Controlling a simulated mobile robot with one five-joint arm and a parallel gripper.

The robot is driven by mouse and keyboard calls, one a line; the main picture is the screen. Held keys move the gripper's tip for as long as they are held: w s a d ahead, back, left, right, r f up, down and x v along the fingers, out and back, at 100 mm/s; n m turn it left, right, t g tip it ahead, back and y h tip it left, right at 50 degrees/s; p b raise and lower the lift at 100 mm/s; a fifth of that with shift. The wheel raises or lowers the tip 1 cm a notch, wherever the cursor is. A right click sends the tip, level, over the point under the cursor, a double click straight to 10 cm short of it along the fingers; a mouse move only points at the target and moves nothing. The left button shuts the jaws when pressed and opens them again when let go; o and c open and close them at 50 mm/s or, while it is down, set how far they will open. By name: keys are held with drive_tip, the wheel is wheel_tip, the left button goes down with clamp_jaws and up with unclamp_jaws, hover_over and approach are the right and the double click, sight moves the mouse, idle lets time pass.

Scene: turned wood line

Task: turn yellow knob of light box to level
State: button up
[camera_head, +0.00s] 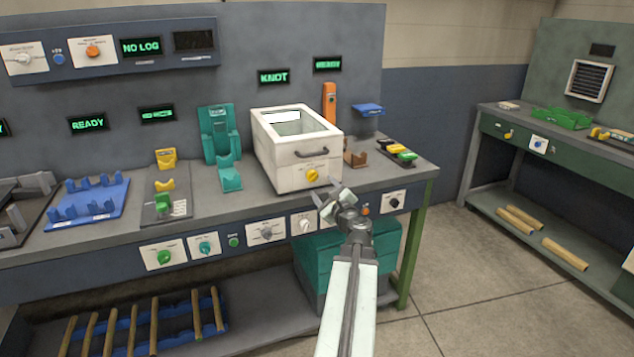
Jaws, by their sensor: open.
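The light box (281,157) is a white case with a glass top and a dark handle, standing on the grey workbench. Its yellow knob (312,175) is on the lower right of its front face, beside small printed marks too fine to read. My gripper (325,200) is open and empty. It is just below and to the right of the knob in the picture, and I see no contact between them. My arm reaches up from the bottom of the view. The display above the box reads KNOT.
A teal stand (218,137) is left of the box. An orange holder (329,103) and a small rack of coloured blocks (398,152) are to its right. The bench front below carries several other knobs, including a white one (305,224). Open floor lies to the right.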

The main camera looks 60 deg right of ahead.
sight(316, 178)
drive_tip(key=x, duration=0.7)
drive_tip(key=shift+a, duration=0.1)
drive_tip(key=c, duration=1.2)
drive_tip(key=shift+s, duration=0.15)
clamp_jaws()
drive_tip(key=shift+n, duration=5.1)
